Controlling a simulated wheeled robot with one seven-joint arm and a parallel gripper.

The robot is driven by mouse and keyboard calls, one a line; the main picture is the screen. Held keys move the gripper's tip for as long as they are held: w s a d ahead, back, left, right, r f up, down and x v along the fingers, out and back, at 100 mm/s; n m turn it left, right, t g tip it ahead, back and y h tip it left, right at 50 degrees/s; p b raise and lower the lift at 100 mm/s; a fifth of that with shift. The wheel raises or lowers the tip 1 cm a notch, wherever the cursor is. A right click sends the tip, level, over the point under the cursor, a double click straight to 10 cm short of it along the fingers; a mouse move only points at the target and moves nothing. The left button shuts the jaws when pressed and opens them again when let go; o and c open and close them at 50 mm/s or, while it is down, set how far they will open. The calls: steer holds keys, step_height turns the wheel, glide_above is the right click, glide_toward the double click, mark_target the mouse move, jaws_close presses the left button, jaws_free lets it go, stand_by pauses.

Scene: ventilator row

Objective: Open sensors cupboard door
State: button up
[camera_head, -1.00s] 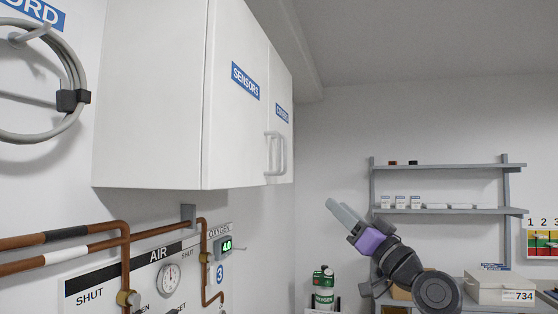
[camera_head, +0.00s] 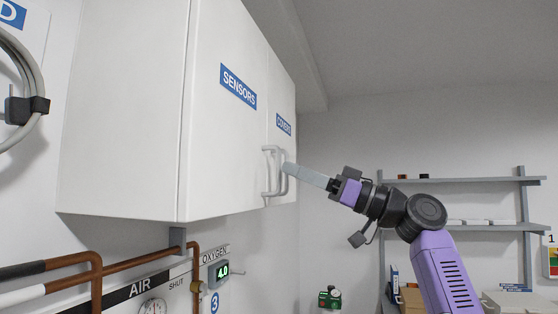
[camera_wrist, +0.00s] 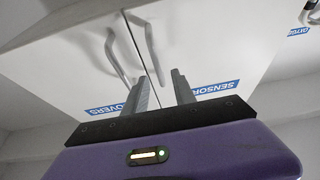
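The sensors cupboard door (camera_head: 222,130) is the near door of a white wall cupboard, with a blue SENSORS label, and looks shut. Its grey bar handle (camera_head: 267,172) stands by the seam, beside the covers door's handle. My gripper (camera_head: 287,169) points left at the handles, its tips overlapping the covers handle in the head view. In the wrist view, my gripper (camera_wrist: 158,76) has its two fingers apart with nothing gripped. There the sensors handle (camera_wrist: 148,45) runs down toward the gap between the fingers; I cannot tell whether they touch it.
The covers door (camera_head: 283,95) is beside the sensors door and looks shut. Below the cupboard are copper pipes (camera_head: 135,268) and an oxygen display (camera_head: 222,270). Shelves (camera_head: 460,228) stand on the back wall behind my arm. A coiled cable (camera_head: 28,110) hangs at left.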

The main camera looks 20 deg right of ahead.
mark_target(279, 164)
steer(key=shift+p+x, duration=0.65)
steer(key=shift+x, duration=1.7)
jaws_close()
